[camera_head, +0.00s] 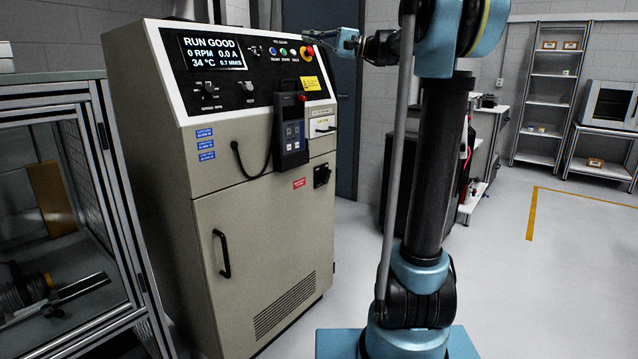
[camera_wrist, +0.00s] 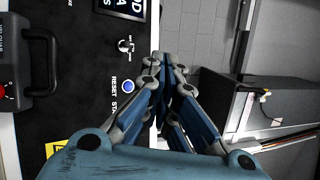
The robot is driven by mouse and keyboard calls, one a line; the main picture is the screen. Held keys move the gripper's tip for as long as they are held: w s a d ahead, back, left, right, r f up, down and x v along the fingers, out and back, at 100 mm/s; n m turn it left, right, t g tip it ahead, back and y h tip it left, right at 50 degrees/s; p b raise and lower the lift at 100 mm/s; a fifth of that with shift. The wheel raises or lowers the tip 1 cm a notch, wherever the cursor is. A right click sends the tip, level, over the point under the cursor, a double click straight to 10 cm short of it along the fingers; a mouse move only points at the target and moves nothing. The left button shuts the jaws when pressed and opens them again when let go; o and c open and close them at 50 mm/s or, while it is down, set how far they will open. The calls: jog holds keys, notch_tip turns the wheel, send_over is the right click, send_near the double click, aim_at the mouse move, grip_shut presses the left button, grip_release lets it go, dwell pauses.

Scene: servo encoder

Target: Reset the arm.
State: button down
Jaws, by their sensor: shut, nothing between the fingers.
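My gripper (camera_head: 345,40) is at the upper right edge of the control cabinet (camera_head: 262,215), with its fingers pointing left toward the panel. In the wrist view my gripper (camera_wrist: 165,62) is shut and empty, its blue and grey fingers together. The blue RESET button (camera_wrist: 128,86) is just left of the fingers there, apart from them in the picture. In the head view the blue button (camera_head: 272,50), a green button (camera_head: 284,51) and a yellow one (camera_head: 296,52) sit in a row. The display (camera_head: 205,52) reads RUN GOOD, 0 RPM, 0.0 A.
A red knob (camera_head: 309,51) is right of the buttons. A handheld pendant (camera_head: 290,128) hangs on the cabinet front with a cable. A metal-framed enclosure (camera_head: 100,200) stands at the left. Shelves (camera_head: 548,100) stand at the back right. The floor (camera_head: 560,290) at right is clear.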

jog(key=s+d+f+n+h, duration=0.1)
jog(key=s+f+h, duration=0.2)
jog(key=s+f, duration=0.45)
jog(key=s+d+f+g+h, duration=0.1)
jog(key=s+f+h, duration=0.3)
jog(key=f, duration=0.7)
jog(key=s+d+f+n+h, duration=0.1)
jog(key=s+f+h, duration=0.1)
jog(key=s+f, duration=0.7)
jog(key=s+d+f+h, duration=0.3)
jog(key=s+d+f, duration=0.3)
jog(key=f, duration=0.4)
jog(key=s+d+f+n+h, duration=0.1)
jog(key=s+d+f+h, duration=0.3)
jog(key=f, duration=0.6)
jog(key=s+d+f+h, duration=0.3)
jog(key=s+d+f, duration=0.4)
jog(key=d+f, duration=0.2)
jog(key=shift+s+f+n+h, duration=0.3)
jog(key=shift+f, duration=0.3)
jog(key=shift+s, duration=0.1)
